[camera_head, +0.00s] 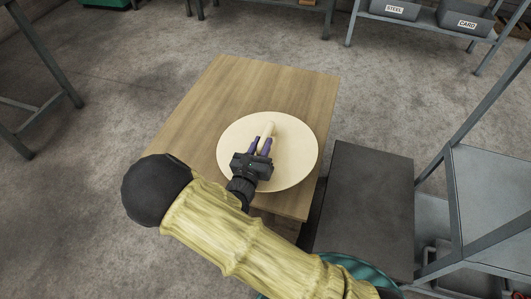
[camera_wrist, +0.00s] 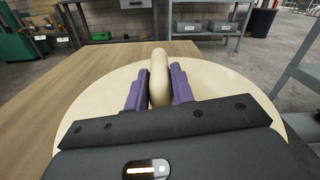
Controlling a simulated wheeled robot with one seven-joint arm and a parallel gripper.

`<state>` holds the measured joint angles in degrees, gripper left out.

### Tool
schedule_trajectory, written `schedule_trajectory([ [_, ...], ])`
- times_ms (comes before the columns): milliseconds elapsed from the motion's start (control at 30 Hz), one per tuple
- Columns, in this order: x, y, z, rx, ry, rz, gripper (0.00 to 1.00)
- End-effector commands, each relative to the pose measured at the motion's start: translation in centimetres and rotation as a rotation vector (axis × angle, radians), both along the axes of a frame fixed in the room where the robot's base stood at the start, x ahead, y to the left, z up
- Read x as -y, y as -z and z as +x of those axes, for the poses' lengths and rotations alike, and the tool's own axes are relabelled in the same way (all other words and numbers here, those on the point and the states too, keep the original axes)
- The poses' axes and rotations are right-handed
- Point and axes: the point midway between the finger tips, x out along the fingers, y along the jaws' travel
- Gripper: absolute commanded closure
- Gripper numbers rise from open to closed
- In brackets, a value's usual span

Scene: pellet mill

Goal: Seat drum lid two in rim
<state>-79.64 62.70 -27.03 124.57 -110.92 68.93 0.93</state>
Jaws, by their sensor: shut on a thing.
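A round cream drum lid (camera_head: 292,157) with a raised bar handle (camera_head: 267,131) lies over the front right part of the wooden table (camera_head: 237,85). My gripper (camera_head: 260,146) is above the lid with its purple fingers on either side of the handle, shut on it. In the wrist view the gripper (camera_wrist: 160,88) holds the upright, rounded handle (camera_wrist: 160,65) between its fingers, and the lid (camera_wrist: 215,75) spreads out beneath. I cannot tell whether the lid touches the tabletop.
A dark grey box-like surface (camera_head: 366,190) stands right of the table. A grey metal frame (camera_head: 490,190) is farther right. Bins marked STEEL (camera_head: 395,9) and CARD (camera_head: 466,22) sit on a rack at the back. The table's far left part is bare.

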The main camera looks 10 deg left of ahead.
Motion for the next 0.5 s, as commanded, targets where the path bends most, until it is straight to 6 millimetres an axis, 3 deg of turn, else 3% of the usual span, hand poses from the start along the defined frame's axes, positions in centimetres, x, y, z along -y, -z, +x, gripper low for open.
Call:
schedule_trajectory([
  [500,0.0,-2.2,0.1,0.006,0.001,0.001,1.00],
])
